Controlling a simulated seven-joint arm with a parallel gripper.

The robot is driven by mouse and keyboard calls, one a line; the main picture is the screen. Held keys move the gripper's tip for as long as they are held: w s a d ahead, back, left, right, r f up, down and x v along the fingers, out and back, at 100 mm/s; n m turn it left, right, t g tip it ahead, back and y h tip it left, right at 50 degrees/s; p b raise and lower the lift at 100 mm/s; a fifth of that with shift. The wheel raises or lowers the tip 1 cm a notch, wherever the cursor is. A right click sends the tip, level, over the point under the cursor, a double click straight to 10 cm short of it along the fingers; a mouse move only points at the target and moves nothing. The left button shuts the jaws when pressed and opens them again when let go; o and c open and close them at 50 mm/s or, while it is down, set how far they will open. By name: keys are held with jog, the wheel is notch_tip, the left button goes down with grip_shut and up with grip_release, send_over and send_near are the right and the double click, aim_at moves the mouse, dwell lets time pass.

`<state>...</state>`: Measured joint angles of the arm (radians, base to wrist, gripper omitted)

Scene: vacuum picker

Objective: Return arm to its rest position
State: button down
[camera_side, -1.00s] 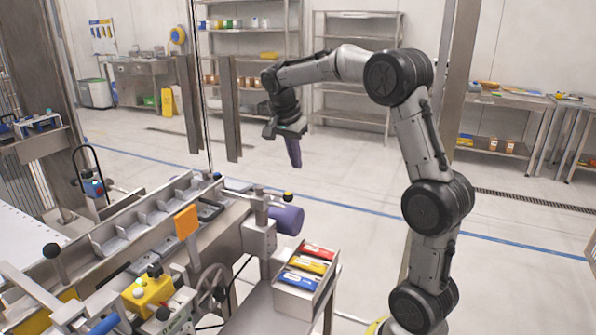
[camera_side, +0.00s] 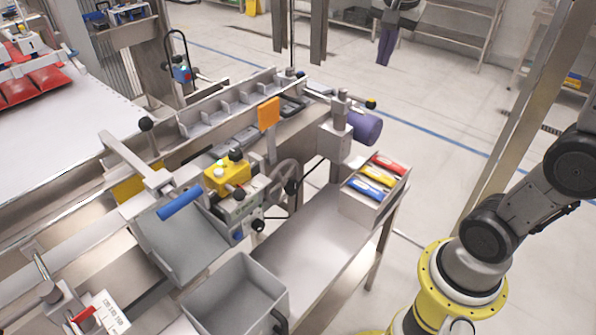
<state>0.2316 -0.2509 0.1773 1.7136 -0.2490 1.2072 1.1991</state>
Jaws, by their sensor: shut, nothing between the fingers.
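My gripper (camera_side: 385,62) shows at the top edge, right of centre. Its purple fingers hang downward, shut, with nothing held. It is in the air above the open floor, apart from the machine and shelves. My arm's lower joints stand at the right on a yellow round base. The links between them and the gripper are cut off by the top and right edges.
The machine with its row of metal compartments (camera_side: 228,102) fills the left and middle. A tray of coloured packets (camera_side: 350,203) stands on a side table (camera_side: 310,238). A grey bin (camera_side: 228,290) is at the front. Metal posts (camera_side: 318,30) stand left of my gripper.

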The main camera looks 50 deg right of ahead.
jog(key=s+a+f+n+t+y, duration=0.2)
jog(key=s+a+f+n+y, duration=0.1)
jog(key=s+a+f+n, duration=0.6)
jog(key=shift+s+a+f+n+t, duration=0.4)
jog(key=shift+s+a+n, duration=1.3)
jog(key=shift+s+n, duration=1.3)
jog(key=shift+w+n, duration=0.4)
jog(key=shift+w, duration=0.05)
